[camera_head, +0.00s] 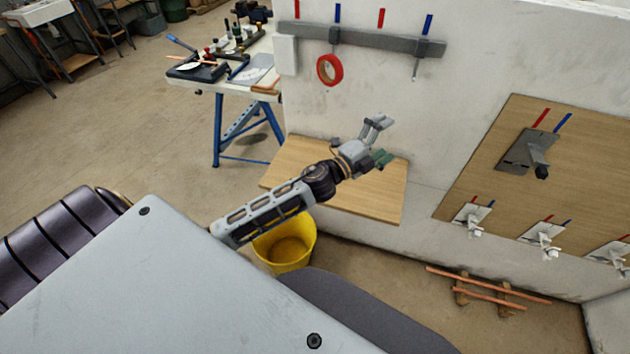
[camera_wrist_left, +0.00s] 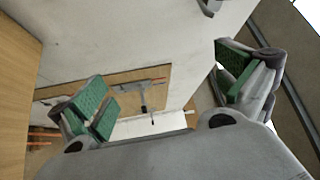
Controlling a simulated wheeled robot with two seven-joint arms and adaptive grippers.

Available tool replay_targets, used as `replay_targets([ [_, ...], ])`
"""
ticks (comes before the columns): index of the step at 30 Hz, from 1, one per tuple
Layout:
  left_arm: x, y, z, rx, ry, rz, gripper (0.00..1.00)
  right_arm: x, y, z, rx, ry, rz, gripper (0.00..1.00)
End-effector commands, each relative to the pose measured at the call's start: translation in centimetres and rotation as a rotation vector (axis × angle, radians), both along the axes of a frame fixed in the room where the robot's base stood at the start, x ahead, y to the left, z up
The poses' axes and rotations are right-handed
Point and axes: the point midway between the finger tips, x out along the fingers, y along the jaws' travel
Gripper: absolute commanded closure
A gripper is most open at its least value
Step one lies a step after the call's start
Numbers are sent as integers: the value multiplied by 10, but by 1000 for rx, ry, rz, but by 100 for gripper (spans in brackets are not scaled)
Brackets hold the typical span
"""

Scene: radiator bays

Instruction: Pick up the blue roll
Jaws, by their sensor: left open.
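I see no blue roll in either view. A red roll (camera_head: 329,70) hangs from the left hook of the grey wall rail (camera_head: 372,41). The right hook (camera_head: 416,66) on that rail holds nothing that I can see. My left gripper (camera_head: 381,141) is open and empty, above the wooden shelf (camera_head: 300,160) and below the rail. In the left wrist view its two green-padded fingers (camera_wrist_left: 165,90) are wide apart with nothing between them. My right gripper is in neither view.
A yellow bucket (camera_head: 288,246) stands on the floor below my left arm. A wooden wall panel (camera_head: 492,170) with valves is at the right. Copper pipes (camera_head: 490,287) lie low on supports. A cluttered workbench (camera_head: 225,80) stands at the back left.

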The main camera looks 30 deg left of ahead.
Motion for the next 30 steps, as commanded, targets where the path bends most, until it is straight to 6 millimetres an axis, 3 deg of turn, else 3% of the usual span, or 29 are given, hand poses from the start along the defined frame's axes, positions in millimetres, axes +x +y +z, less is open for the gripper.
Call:
replay_targets([
  [6, -7, -34, 24, 215, -173, -179, 0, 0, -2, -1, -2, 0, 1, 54],
  [13, -22, -62, 29, 453, -323, -368, 0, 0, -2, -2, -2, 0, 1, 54],
  [22, -43, -76, 6, 783, -458, -616, 0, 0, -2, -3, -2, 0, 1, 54],
  [30, -56, -58, -30, 1094, -510, -834, 0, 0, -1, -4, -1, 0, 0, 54],
])
